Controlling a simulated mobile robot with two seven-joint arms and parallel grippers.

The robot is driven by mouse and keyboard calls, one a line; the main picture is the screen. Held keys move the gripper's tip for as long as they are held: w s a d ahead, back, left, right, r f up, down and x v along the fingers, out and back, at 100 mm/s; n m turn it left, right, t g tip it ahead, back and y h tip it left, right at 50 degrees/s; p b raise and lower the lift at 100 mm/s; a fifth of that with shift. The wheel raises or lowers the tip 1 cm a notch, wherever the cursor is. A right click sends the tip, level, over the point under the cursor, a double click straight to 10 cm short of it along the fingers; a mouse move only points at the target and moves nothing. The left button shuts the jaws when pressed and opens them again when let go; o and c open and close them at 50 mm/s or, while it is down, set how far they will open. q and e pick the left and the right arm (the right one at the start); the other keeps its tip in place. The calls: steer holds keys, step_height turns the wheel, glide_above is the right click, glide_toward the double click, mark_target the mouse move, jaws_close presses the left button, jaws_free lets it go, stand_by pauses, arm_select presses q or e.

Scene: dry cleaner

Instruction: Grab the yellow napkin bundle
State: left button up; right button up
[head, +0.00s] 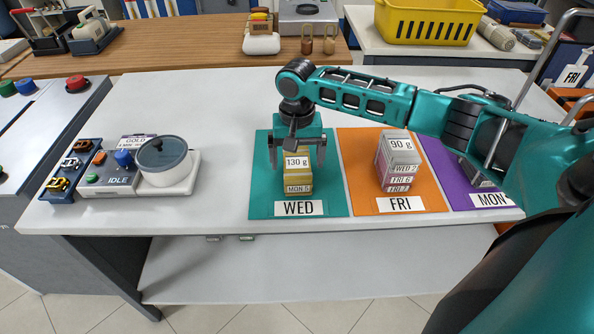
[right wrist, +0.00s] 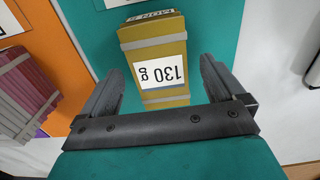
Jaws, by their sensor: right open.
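The yellow napkin bundle (head: 298,182) stands on the teal mat (head: 262,200) labelled WED. It carries a "130 g" label on top and a "MON" tag on its front. My right gripper (head: 297,160) is open above the bundle, with a finger on each side in the head view. In the right wrist view the bundle (right wrist: 155,60) lies ahead of and between the open fingers (right wrist: 160,85); I cannot tell whether they touch it. My left gripper is not in view.
Pink bundles (head: 398,165) stand on the orange FRI mat (head: 363,175) to the right. A purple MON mat (head: 447,175) lies beyond, partly behind my right arm. A scale with a pot (head: 163,158) stands left. The white table between scale and teal mat is clear.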

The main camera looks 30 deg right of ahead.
step_height(320, 180, down, 2)
steer(key=shift+f, duration=0.1)
steer(key=c, duration=1.1)
